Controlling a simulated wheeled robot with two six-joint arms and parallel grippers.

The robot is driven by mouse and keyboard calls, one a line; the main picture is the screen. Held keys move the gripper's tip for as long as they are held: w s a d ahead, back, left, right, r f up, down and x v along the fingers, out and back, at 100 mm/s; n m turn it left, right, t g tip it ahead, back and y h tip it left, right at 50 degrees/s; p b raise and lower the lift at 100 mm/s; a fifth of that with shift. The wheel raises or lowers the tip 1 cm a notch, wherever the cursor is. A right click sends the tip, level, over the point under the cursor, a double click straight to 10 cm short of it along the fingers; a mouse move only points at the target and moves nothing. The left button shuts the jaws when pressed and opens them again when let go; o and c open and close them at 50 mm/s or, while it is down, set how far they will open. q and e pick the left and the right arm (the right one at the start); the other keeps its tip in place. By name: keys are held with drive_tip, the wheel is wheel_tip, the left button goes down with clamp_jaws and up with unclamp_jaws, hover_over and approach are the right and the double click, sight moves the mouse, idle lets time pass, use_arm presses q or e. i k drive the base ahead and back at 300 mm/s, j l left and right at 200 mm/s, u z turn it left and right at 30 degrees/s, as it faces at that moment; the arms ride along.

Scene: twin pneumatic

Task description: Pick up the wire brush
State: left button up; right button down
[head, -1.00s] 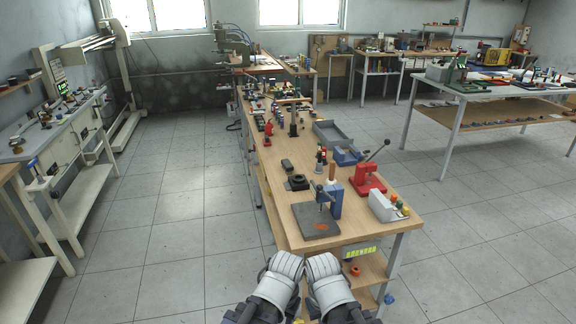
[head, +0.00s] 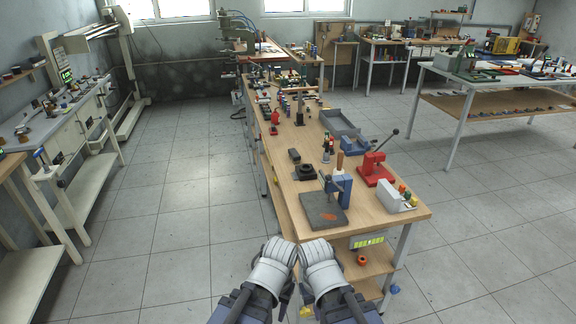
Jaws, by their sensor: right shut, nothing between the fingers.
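I cannot pick out a wire brush for certain among the small tools on the long wooden workbench (head: 400,224). My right gripper (head: 318,253) is shut and empty, low in the middle of the head view, in front of the bench's near end. My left gripper (head: 280,252) is close beside it on the left. Its fingers are seen from behind, so whether it is open or shut is unclear. Both grippers are apart from the tools on the bench.
The near bench end holds a dark plate (head: 322,213), blue press (head: 341,187), red lever press (head: 375,170) and white box (head: 396,197). A grey tray (head: 340,122) lies farther back. Another bench (head: 510,82) stands right, a pale one (head: 70,135) left. Floor (head: 180,210) is clear between.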

sight(294, 156)
drive_tip(key=i+j+u, duration=0.2)
drive_tip(key=j+u, duration=0.15)
drive_tip(key=i+j+u, duration=0.2)
drive_tip(key=j+u, duration=0.15)
drive_tip(key=i+j+u, duration=0.4)
drive_tip(key=i, duration=0.25)
drive_tip(key=i+j, duration=0.1)
drive_tip(key=i, duration=0.25)
drive_tip(key=i+z, duration=0.45)
drive_tip(key=i+j+z, duration=0.1)
drive_tip(key=i+z, duration=0.35)
drive_tip(key=i+l+z, duration=0.1)
drive_tip(key=z, duration=0.3)
drive_tip(key=i+z, duration=0.25)
drive_tip(key=z, duration=0.15)
drive_tip(key=i+z, duration=0.15)
drive_tip(key=z, duration=0.25)
drive_tip(key=i+z, duration=0.2)
drive_tip(key=z, duration=0.2)
drive_tip(key=i+j+z, duration=0.1)
drive_tip(key=z, duration=0.3)
drive_tip(key=i, duration=0.05)
